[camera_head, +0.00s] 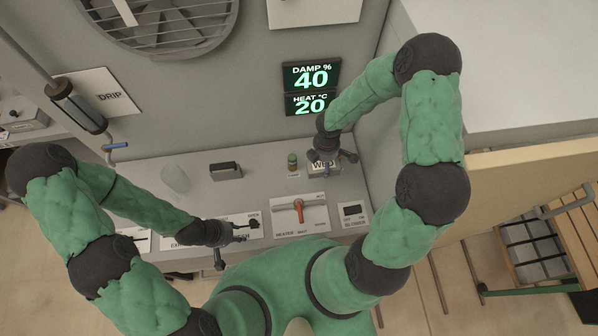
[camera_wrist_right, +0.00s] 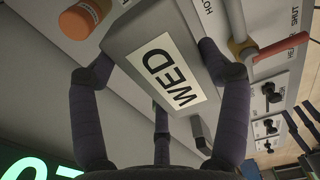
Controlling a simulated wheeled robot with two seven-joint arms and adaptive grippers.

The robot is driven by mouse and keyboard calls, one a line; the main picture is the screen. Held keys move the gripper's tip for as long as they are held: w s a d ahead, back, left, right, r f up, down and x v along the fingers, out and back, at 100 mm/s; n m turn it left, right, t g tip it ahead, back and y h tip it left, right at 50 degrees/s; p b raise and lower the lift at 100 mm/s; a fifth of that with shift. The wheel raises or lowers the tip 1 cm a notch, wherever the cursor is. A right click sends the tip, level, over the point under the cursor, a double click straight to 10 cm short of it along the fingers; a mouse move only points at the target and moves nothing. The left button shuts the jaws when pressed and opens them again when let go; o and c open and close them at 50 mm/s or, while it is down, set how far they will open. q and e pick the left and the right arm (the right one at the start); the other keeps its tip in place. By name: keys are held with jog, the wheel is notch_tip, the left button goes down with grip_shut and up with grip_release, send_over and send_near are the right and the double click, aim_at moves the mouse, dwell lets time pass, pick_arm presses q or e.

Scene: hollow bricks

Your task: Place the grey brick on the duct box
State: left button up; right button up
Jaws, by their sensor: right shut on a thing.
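A grey brick-shaped block with a white WED label (camera_wrist_right: 166,72) fills the middle of the right wrist view. My right gripper (camera_wrist_right: 160,75) is shut on it, with its dark fingers against its sides. In the head view the labelled block (camera_head: 322,166) is below my right gripper (camera_head: 334,157), over the back right of the grey counter. The fingers hide part of it. I cannot tell whether its underside touches the counter. My left gripper (camera_head: 232,243) has its fingers spread, over the front panel near a black knob, and holds nothing visible. I cannot tell which part is the duct box.
A dark grey block (camera_head: 226,171) and a clear glass (camera_head: 174,178) stand on the counter (camera_head: 265,155). A red-handled heater lever (camera_head: 299,210) and blower switch (camera_head: 352,211) are in front.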

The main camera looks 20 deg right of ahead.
aim_at(323, 168)
pick_arm(q)
jog(key=shift+w+d+f+b, duration=0.1)
jog(key=shift+d+f+b, duration=0.05)
jog(key=shift+f+b, duration=0.3)
pick_arm(e)
notch_tip(323, 168, down, 6)
jog(key=shift+d+r, duration=0.15)
jog(key=shift+r, duration=0.1)
pick_arm(q)
jog(key=shift+f, duration=0.25)
pick_arm(e)
jog(key=shift+f, duration=2.2)
pick_arm(q)
jog(key=shift+f+b, duration=0.1)
jog(key=shift+b, duration=0.2)
pick_arm(e)
jog(key=o, duration=1.6)
jog(key=shift+f, duration=0.1)
pick_arm(q)
jog(key=shift+r, duration=0.2)
pick_arm(e)
jog(key=shift+r, duration=0.35)
pick_arm(q)
jog(key=shift+r+p, duration=0.75)
jog(key=shift+p, duration=0.2)
pick_arm(e)
notch_tip(323, 168, up, 12)
jog(key=shift+f, duration=0.2)
